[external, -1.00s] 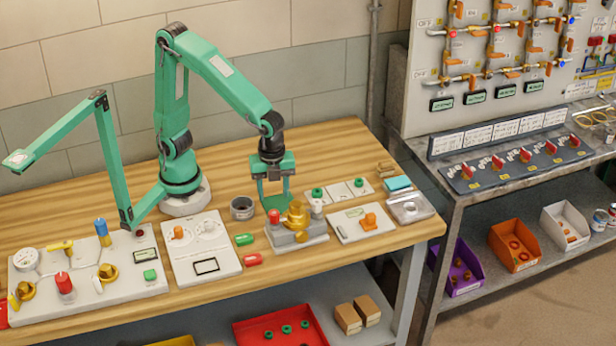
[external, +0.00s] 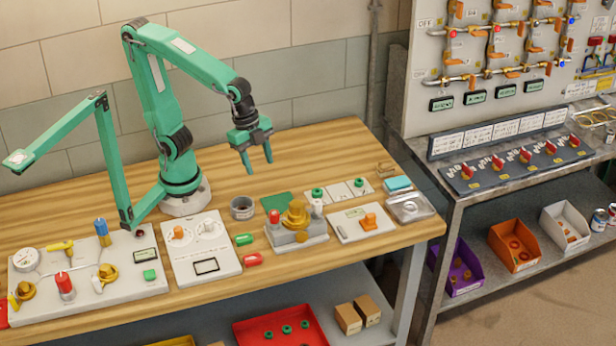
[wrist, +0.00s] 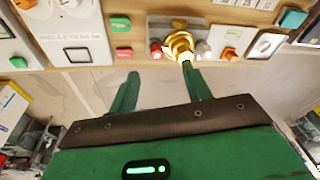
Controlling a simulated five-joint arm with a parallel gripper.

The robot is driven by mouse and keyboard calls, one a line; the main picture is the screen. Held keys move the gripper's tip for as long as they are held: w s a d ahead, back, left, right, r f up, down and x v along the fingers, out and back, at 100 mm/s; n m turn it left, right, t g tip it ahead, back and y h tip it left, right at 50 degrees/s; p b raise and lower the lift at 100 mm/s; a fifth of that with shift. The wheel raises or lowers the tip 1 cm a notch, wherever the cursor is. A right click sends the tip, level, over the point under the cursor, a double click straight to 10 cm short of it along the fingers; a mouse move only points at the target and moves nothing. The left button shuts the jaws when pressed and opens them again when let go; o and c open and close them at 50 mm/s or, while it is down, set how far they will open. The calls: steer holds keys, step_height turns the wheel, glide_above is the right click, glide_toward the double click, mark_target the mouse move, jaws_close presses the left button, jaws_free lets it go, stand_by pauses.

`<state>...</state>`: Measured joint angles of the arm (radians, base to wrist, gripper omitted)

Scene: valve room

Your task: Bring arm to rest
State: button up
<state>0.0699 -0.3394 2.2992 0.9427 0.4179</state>
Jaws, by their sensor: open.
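My gripper (external: 256,164) hangs in the air above the wooden workbench (external: 330,150), behind the brass valve block. Its two green fingers point down, apart, with nothing between them. In the wrist view my gripper (wrist: 158,90) also shows spread, empty fingers. My arm is raised and bent, with its base on the bench. The brass valve (external: 296,215) sits on a grey block with a red knob at its left and a white one at its right. In the wrist view the brass valve (wrist: 181,45) lies beyond the fingertips.
A dark green pad (external: 277,203) lies behind the valve block. A grey cup (external: 242,208) stands left of it. White panels (external: 200,247) with knobs and the left valve board (external: 90,275) cover the front left. A jointed green lamp-like arm (external: 62,130) stands at left. The back right bench is clear.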

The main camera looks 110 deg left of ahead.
steer(key=s+a+r+n+t, duration=0.2)
steer(key=s+n, duration=0.3)
steer(key=s, duration=0.1)
steer(key=shift+s+r+n+t, duration=0.15)
steer(key=shift+r+n+t, duration=0.15)
steer(key=shift+t, duration=0.1)
stand_by(1.0)
